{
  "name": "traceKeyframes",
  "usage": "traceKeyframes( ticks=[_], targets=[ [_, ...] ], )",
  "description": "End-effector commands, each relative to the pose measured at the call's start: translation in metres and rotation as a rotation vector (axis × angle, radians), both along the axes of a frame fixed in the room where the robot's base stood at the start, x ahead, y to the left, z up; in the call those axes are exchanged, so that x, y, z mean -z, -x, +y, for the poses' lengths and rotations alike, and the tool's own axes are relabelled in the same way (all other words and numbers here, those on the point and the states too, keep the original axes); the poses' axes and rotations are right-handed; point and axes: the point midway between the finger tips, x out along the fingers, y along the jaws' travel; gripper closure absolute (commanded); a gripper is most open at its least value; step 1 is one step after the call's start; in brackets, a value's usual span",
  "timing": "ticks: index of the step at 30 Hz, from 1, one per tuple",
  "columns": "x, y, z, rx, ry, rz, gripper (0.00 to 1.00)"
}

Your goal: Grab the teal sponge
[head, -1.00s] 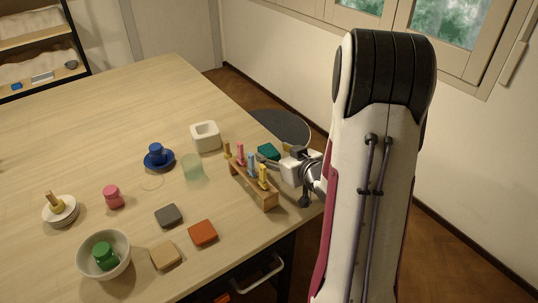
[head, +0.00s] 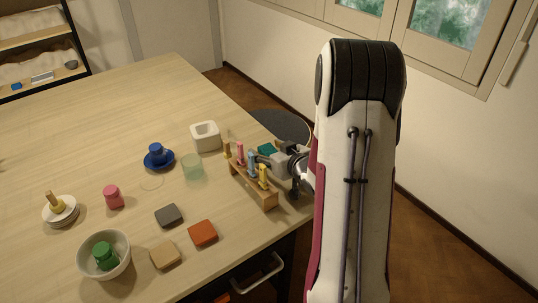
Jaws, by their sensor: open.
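The teal sponge (head: 266,149) lies near the right edge of the table, behind the wooden rack. My gripper (head: 262,156) is open beside the sponge, reaching in from the right. It hides part of the sponge, and I cannot tell whether the fingers touch it or stand around it.
The wooden rack (head: 269,202) with several coloured pegs stands close in front of my gripper. A white square pot (head: 205,146) and a pale green glass (head: 192,173) stand to the left. Orange (head: 203,233), grey (head: 169,215) and tan (head: 165,255) sponges lie nearer the front.

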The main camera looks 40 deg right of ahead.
Motion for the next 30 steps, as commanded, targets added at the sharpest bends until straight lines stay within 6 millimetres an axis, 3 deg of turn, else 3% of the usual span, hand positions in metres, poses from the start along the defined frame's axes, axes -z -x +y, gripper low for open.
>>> traceKeyframes(
  ticks=[10, 14, 15, 30],
  targets=[
    [-0.0003, 0.0003, -0.0001, 0.0, 0.0, 0.0, 0.46],
    [-0.0003, 0.0003, -0.0001, 0.0, 0.0, 0.0, 0.77],
    [-0.0003, 0.0003, -0.0001, 0.0, 0.0, 0.0, 0.81],
    [-0.0042, 0.0001, -0.0001, 0.0, 0.001, -0.002, 0.81]
  ],
)
